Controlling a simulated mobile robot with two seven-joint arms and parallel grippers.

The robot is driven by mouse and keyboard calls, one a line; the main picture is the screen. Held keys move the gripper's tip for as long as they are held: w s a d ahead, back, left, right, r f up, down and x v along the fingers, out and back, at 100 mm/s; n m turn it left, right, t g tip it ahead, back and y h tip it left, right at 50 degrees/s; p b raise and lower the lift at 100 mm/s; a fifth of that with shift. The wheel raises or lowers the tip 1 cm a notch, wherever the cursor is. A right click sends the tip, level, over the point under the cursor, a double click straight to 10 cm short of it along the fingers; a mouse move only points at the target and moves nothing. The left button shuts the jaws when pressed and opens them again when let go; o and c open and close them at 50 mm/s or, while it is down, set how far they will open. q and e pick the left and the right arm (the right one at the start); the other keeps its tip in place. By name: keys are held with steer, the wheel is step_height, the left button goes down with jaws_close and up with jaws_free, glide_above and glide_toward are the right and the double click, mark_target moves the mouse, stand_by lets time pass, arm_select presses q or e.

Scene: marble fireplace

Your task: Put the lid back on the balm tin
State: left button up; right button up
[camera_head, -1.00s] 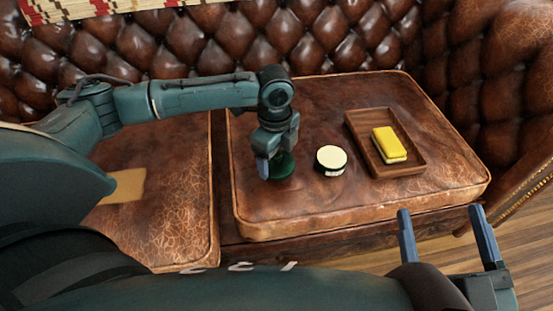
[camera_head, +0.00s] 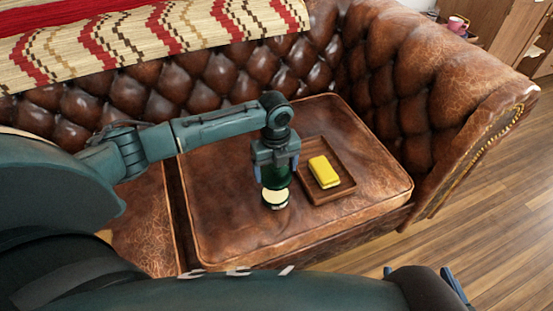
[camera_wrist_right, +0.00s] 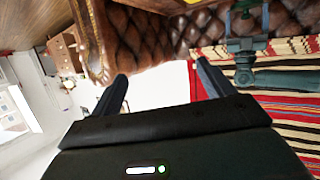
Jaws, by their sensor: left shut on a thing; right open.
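My left gripper (camera_head: 276,174) is shut on the dark green lid (camera_head: 275,184) and holds it over the balm tin (camera_head: 275,198). The tin stands on the leather seat cushion, its round cream top partly hidden behind the lid and gripper. I cannot tell whether lid and tin touch. My right gripper (camera_wrist_right: 160,80) is open and empty in the right wrist view, away from the tin. In the head view only part of it shows at the bottom right.
A wooden tray (camera_head: 345,190) with a yellow block (camera_head: 324,172) lies just right of the tin. The tufted sofa back (camera_head: 210,80) rises behind, with a striped blanket (camera_head: 150,38) over it. The front of the cushion (camera_head: 230,235) is clear.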

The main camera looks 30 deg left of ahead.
arm_select(q)
steer(key=shift+f+b, duration=0.7)
steer(key=shift+b, duration=0.1)
step_height(320, 180, down, 4)
steer(key=b, duration=0.4)
steer(key=shift+a+r, duration=0.1)
steer(key=shift+r, duration=0.15)
steer(key=shift+f, duration=0.75)
arm_select(e)
steer(key=shift+w+a+n+t+y, duration=0.25)
steer(key=shift+a+n+t+y, duration=0.3)
steer(key=shift+t, duration=0.4)
steer(key=shift+w+a+n+t+y, duration=0.2)
steer(key=shift+n+t+y, duration=0.25)
steer(key=shift+t+y, duration=0.4)
arm_select(q)
steer(key=shift+p, duration=0.8)
arm_select(e)
steer(key=shift+r, duration=1)
arm_select(q)
steer(key=shift+f+p, duration=0.15)
steer(key=shift+p, duration=0.15)
arm_select(e)
steer(key=shift+r, duration=0.3)
arm_select(q)
steer(key=shift+p, duration=0.4)
arm_select(e)
steer(key=shift+r, duration=0.4)
arm_select(q)
steer(key=o, duration=1)
